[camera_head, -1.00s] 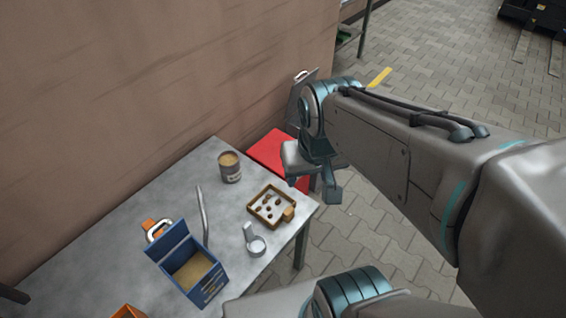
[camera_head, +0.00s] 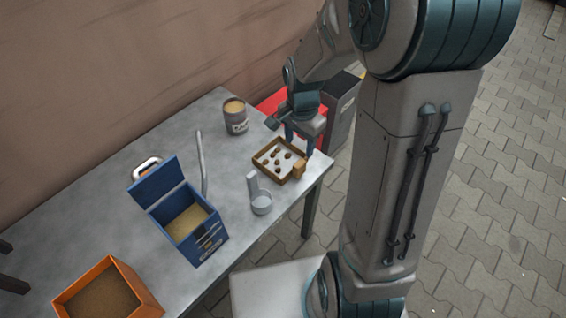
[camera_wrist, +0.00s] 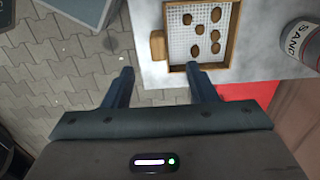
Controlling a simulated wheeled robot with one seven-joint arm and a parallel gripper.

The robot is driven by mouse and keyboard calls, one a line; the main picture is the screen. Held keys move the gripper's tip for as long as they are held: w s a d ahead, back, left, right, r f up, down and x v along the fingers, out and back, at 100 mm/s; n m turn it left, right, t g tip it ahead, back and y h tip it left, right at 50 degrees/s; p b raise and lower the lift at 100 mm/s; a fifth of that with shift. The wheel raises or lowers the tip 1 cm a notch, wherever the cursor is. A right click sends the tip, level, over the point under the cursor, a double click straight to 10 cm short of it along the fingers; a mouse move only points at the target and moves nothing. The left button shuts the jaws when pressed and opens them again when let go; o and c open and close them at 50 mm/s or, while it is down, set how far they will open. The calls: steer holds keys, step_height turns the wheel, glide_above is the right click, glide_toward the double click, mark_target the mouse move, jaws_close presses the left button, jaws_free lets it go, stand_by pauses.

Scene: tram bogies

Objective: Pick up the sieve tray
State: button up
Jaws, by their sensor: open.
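The sieve tray (camera_head: 264,166) is a small square wooden frame with a white mesh bottom and a wooden block handle (camera_head: 299,169) on its right side. Several brown lumps lie in it. It sits on the grey table near the right end. In the wrist view the tray (camera_wrist: 168,32) is at the top middle, its handle (camera_wrist: 157,46) on its left. My gripper (camera_head: 290,135) is above the table's far right edge, close to the tray's far side. In the wrist view my gripper's fingers (camera_wrist: 160,80) are spread apart with nothing between them, short of the tray's frame.
A can (camera_head: 236,122) stands behind the tray. A light grey scoop (camera_head: 261,203) lies in front of it. A blue box (camera_head: 190,228), a bent metal bar (camera_head: 202,165) and an orange box (camera_head: 108,295) are further left. A red object (camera_wrist: 238,92) is beyond the table edge.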

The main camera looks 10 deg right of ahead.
mark_target(299, 163)
step_height(299, 163, down, 11)
steer(key=shift+d+b, duration=0.15)
steer(key=shift+b, duration=0.8)
steer(key=shift+c, duration=0.3)
steer(key=c, duration=1.1)
